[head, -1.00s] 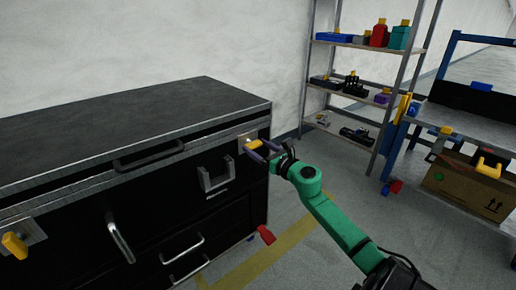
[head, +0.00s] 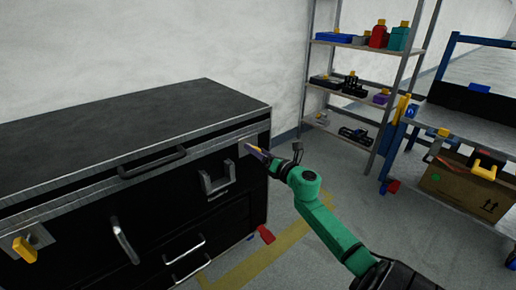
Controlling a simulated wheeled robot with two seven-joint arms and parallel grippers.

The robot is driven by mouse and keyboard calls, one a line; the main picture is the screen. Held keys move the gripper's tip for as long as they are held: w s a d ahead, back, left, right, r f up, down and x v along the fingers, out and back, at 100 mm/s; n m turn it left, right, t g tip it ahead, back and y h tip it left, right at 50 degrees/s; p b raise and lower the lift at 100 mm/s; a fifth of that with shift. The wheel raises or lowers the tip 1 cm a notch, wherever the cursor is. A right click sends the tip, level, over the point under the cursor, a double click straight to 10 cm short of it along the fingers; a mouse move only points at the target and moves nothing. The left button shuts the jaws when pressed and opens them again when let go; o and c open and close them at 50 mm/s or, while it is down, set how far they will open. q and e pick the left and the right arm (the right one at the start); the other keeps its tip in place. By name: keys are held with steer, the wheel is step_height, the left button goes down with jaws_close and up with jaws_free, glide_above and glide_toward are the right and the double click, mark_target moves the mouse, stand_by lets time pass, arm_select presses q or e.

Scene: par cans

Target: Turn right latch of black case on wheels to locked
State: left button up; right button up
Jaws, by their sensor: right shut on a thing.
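The black case on wheels (head: 130,125) fills the left of the head view, with its lid down. Its right latch has a metal plate (head: 246,143) near the right end of the front and a yellow handle (head: 258,150). My right gripper (head: 260,153) is shut on that yellow handle, and its fingers hide much of it. The handle looks tilted, but its exact angle is hard to tell. The left latch (head: 25,249) has a yellow handle at the lower left, away from my gripper. My left gripper is out of view.
A metal shelf (head: 352,45) with several small items stands behind, by the wall. A blue-framed bench (head: 480,130) with a cardboard box (head: 458,190) under it is at the right.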

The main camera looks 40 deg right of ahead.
arm_select(q)
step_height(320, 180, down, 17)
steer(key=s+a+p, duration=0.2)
steer(key=p, duration=0.4)
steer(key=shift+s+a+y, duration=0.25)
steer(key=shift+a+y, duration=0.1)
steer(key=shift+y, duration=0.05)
arm_select(e)
steer(key=shift+d+f+m, duration=0.1)
steer(key=shift+m, duration=2.75)
steer(key=shift+f+m, duration=0.1)
steer(key=shift+m, duration=2.75)
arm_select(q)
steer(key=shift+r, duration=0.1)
arm_select(e)
steer(key=o, duration=1.2)
steer(key=shift+s, duration=0.1)
